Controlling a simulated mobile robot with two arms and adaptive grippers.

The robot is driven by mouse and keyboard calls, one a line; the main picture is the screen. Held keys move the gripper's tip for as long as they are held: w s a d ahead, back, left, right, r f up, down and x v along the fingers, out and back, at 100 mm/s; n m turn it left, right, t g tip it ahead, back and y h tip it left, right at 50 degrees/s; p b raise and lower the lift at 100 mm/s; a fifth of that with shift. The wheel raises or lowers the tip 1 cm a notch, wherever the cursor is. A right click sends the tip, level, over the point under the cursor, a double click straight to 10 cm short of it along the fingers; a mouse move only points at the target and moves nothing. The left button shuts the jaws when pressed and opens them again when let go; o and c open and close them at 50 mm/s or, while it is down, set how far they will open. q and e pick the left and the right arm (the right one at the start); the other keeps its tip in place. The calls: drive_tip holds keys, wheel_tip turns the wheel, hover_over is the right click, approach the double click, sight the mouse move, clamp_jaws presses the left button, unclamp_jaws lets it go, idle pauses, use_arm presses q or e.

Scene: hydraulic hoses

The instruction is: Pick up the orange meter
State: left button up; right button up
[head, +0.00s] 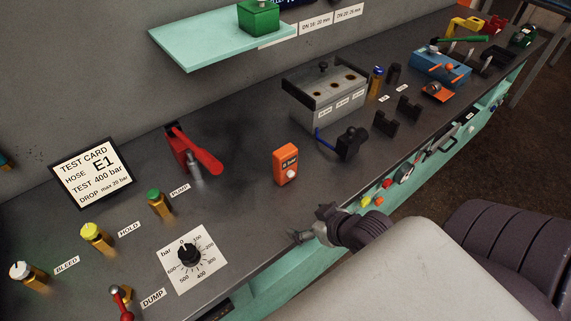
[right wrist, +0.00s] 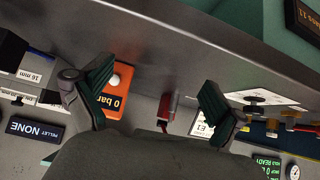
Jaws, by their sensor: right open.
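The orange meter (head: 286,166) stands upright on the dark grey bench in the middle of the head view, with a small display and a white round button on its front. In the right wrist view the orange meter (right wrist: 121,84) reads "0 bar" and is partly hidden behind one finger. My right gripper (head: 312,225) is at the bench's front edge, nearer the camera than the meter and apart from it. In the right wrist view my right gripper (right wrist: 156,86) has its fingers spread wide with nothing between them. My left gripper is not in view.
A red-handled lever (head: 196,152) stands left of the meter. A pressure dial (head: 189,256) lies front left. A grey box (head: 325,92) and a black fitting with a blue hose (head: 350,143) are to the right. Bare bench surrounds the meter.

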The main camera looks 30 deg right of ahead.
sight(289, 164)
drive_tip(key=w+d+r+t, duration=0.4)
drive_tip(key=w+d+r, duration=0.1)
drive_tip(key=d+r, duration=0.1)
drive_tip(key=shift+m+t, duration=0.3)
drive_tip(key=shift+m, duration=0.1)
drive_tip(key=p+x, duration=0.1)
drive_tip(key=x, duration=0.6)
drive_tip(key=shift+w+r, duration=0.15)
drive_tip(key=shift+w, duration=0.05)
drive_tip(key=p+x, duration=0.1)
drive_tip(key=x, duration=0.4)
drive_tip(key=shift+w+f+p, duration=0.1)
drive_tip(key=shift+f+p, duration=0.1)
drive_tip(key=shift+p, duration=0.1)
drive_tip(key=shift+w+a+f, duration=0.1)
drive_tip(key=shift+w+f, duration=0.15)
drive_tip(key=shift+w, duration=0.2)
drive_tip(key=shift+s, duration=0.15)
drive_tip(key=shift+c, duration=1.3)
drive_tip(key=c, duration=1.1)
drive_tip(key=shift+r, duration=0.1)
drive_tip(key=shift+c, duration=0.3)
